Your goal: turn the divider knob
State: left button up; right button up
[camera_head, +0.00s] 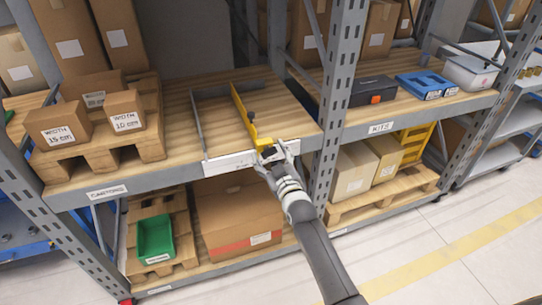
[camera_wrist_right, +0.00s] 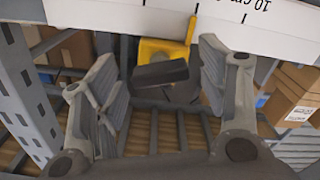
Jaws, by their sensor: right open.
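A yellow divider (camera_head: 243,112) stands on the wooden shelf, running from the back to the front edge. Its yellow front bracket (camera_wrist_right: 165,48) shows in the wrist view below a white scale strip (camera_wrist_right: 230,20). The divider knob, a dark grey bar (camera_wrist_right: 160,73), sits on the bracket, roughly level across that view. My right gripper (camera_head: 277,152) is at the shelf's front edge, at the divider's front end. In the wrist view its fingers (camera_wrist_right: 158,65) are open, one on each side of the knob, with gaps visible. In the head view the gripper largely hides the knob. My left gripper is not in view.
Boxes marked with widths (camera_head: 67,124) stand on a pallet at left. A grey fixed rail (camera_head: 198,125) stands left of the divider. A grey rack upright (camera_head: 335,100) rises right of my gripper. Cartons (camera_head: 240,215) and a green bin (camera_head: 155,238) are below.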

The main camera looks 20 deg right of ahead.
jog(key=shift+c, duration=0.5)
jog(key=c, duration=0.9)
jog(key=shift+m, duration=0.3)
jog(key=m+p, duration=0.1)
jog(key=m, duration=0.1)
jog(key=shift+m, duration=0.4)
jog(key=m+p, duration=0.1)
jog(key=m, duration=0.9)
jog(key=shift+m, duration=0.4)
jog(key=m, duration=0.6)
jog(key=shift+m, duration=0.3)
jog(key=shift+f, duration=0.1)
